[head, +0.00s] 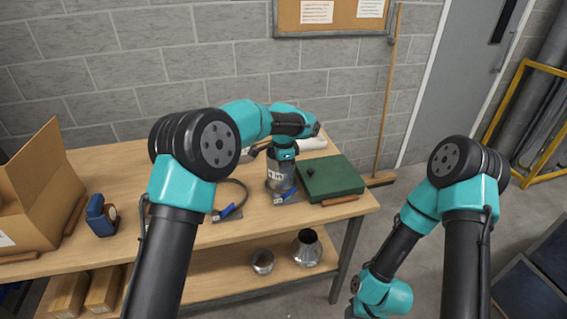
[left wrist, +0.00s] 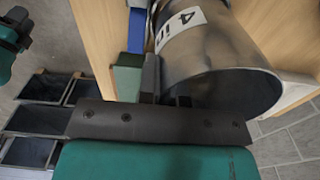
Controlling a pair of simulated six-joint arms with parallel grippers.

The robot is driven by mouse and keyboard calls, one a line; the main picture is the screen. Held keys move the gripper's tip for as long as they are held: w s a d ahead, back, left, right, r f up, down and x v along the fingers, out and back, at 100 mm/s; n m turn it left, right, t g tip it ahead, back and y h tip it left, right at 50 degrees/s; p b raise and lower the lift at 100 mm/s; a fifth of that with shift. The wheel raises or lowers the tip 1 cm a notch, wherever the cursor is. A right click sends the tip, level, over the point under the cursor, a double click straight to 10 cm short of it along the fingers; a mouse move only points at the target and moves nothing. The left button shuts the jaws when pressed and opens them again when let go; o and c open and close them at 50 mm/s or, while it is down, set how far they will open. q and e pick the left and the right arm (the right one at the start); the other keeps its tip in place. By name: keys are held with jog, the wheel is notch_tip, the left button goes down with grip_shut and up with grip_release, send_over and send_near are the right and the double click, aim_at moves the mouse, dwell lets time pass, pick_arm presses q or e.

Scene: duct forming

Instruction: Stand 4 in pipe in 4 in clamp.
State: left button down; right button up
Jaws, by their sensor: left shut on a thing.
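A clamp with a blue handle (head: 284,196) is at the pipe's foot. I cannot tell whether the pipe is seated inside its ring. My right gripper is out of view.
A second blue-handled clamp (head: 230,212) is to the left. A green case (head: 332,178) stands close on the right. Metal fittings (head: 306,248) sit on the lower shelf.

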pick_arm(q)
jog(key=shift+f, duration=1.4)
jog(key=c, duration=1.2)
grip_release()
notch_tip(320, 180, up, 18)
jog(key=shift+f, duration=0.25)
